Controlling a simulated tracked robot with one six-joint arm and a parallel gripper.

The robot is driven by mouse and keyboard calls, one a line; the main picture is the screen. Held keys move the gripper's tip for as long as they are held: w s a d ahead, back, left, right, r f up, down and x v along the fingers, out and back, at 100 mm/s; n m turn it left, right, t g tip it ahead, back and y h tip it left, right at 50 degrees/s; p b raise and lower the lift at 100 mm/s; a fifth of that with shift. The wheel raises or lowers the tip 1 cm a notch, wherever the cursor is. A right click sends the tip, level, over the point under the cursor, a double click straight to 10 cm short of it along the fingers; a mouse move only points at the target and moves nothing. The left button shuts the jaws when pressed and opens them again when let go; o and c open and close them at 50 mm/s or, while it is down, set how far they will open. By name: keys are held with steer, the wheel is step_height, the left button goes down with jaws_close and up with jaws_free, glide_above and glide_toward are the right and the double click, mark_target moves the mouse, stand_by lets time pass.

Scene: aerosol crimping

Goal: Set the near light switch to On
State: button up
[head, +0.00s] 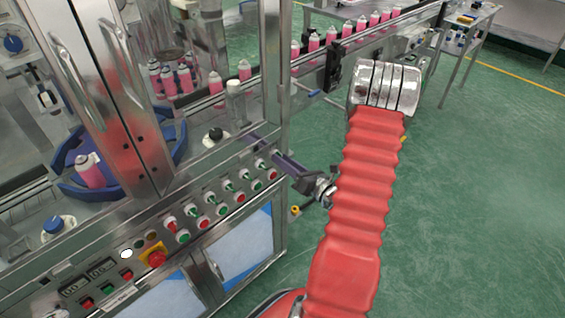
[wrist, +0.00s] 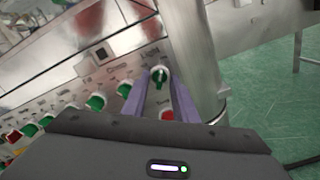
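A row of small rotary switches with green handles runs along the sloping steel panel in both views. In the head view, my gripper (head: 256,140) reaches from the right to the panel's right end.
Red buttons, including one below the switch (wrist: 167,116), sit close by. A steel post (wrist: 195,60) stands just right of the fingers. A red emergency stop (head: 154,259) is at the panel's left. A conveyor with pink cans (head: 330,34) runs behind. Green floor is free at right.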

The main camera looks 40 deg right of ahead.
steer(key=shift+s, duration=0.1)
steer(key=s, duration=1.3)
steer(key=shift+s+d, duration=0.2)
steer(key=shift+s, duration=0.1)
stand_by(0.5)
